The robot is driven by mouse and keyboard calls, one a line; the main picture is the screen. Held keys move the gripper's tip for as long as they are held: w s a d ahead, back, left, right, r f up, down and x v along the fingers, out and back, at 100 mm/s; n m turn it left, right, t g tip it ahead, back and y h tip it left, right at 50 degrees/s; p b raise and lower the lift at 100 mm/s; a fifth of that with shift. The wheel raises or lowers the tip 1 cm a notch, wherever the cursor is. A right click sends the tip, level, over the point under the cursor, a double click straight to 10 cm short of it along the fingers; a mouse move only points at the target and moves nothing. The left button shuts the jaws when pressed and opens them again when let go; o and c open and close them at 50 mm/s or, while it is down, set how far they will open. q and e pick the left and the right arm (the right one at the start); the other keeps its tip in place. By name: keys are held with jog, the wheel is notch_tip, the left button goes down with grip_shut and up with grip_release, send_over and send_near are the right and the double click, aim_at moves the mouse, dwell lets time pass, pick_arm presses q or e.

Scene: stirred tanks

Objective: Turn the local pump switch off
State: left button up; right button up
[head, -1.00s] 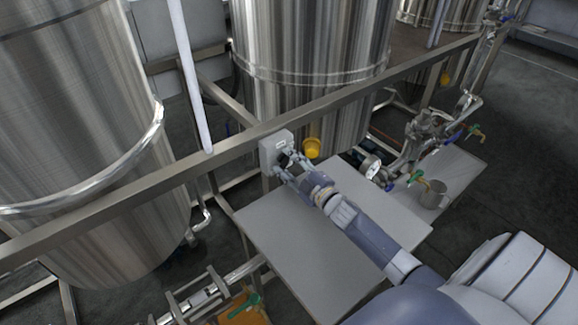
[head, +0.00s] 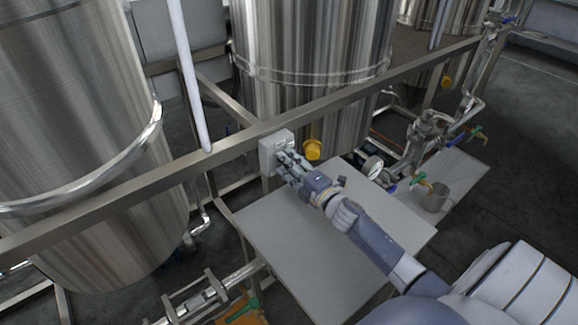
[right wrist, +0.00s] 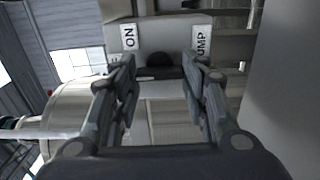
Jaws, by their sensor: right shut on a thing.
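The local pump switch is a small light-grey box (head: 268,153) fixed to the steel rail in the head view. In the right wrist view, the box face (right wrist: 172,32) carries an "ON" label and a label ending in "UMP", both turned sideways. The dark round knob (right wrist: 160,60) lies between my fingertips. My right gripper (head: 283,162) is at the front of the box, its fingers shut on the knob. The fingers hide most of the knob in the head view. My left gripper is not in view.
A grey flat table or plate (head: 290,245) lies below my right arm. A yellow round cap (head: 312,149) sits just right of the box. A metal cup (head: 436,197) and valves are at right.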

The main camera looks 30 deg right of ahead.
dwell(0.4)
jog(key=o, duration=1.1)
jog(key=s, duration=0.8)
jog(key=s+d, duration=0.1)
jog(key=s, duration=0.3)
